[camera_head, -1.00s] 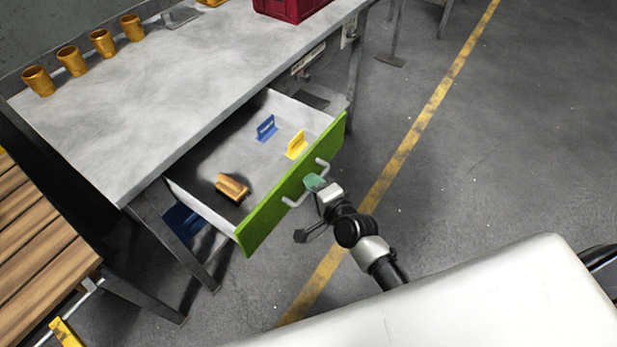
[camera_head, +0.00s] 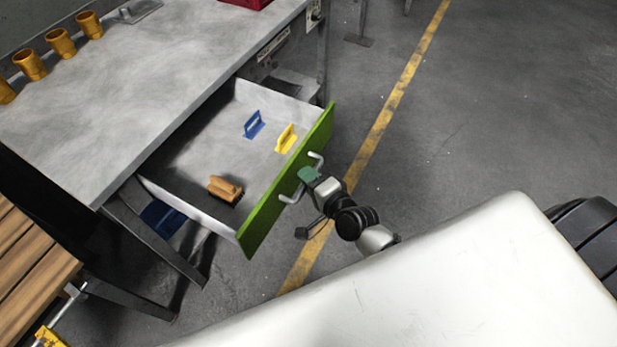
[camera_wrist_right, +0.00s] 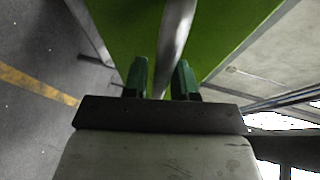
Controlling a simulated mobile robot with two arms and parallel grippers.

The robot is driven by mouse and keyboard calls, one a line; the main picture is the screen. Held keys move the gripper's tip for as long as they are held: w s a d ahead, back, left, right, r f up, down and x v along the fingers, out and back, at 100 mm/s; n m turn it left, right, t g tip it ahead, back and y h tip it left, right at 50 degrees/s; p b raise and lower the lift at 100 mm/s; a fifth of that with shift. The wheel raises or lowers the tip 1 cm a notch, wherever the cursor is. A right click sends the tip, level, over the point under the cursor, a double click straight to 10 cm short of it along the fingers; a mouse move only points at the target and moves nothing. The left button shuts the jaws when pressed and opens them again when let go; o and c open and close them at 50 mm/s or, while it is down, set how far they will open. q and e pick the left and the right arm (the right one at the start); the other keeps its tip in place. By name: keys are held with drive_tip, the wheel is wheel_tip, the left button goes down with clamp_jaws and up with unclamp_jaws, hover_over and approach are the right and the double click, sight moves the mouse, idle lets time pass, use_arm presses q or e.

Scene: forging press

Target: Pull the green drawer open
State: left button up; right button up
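The green drawer (camera_head: 262,222) stands well out from under the grey workbench, its inside in full view. Its light metal handle (camera_head: 317,160) sits on the green front. My right gripper (camera_head: 307,175) is at the middle of the handle, with green fingertips. Inside the drawer lie a brown brush-like block (camera_head: 226,188), a blue piece (camera_head: 253,125) and a yellow piece (camera_head: 287,138). My left gripper is not in view.
The workbench top (camera_head: 150,100) carries several orange-brown cups (camera_head: 60,43) and a red bin (camera_head: 247,3) at the back. A wooden slatted surface (camera_head: 30,255) stands at the lower left. The floor (camera_head: 480,120) right of the drawer is clear, with a yellow line (camera_head: 385,115).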

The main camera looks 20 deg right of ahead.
drive_tip(key=shift+o, duration=1)
drive_tip(key=v, duration=1)
drive_tip(key=shift+s+d, duration=0.15)
drive_tip(key=shift+s, duration=0.2)
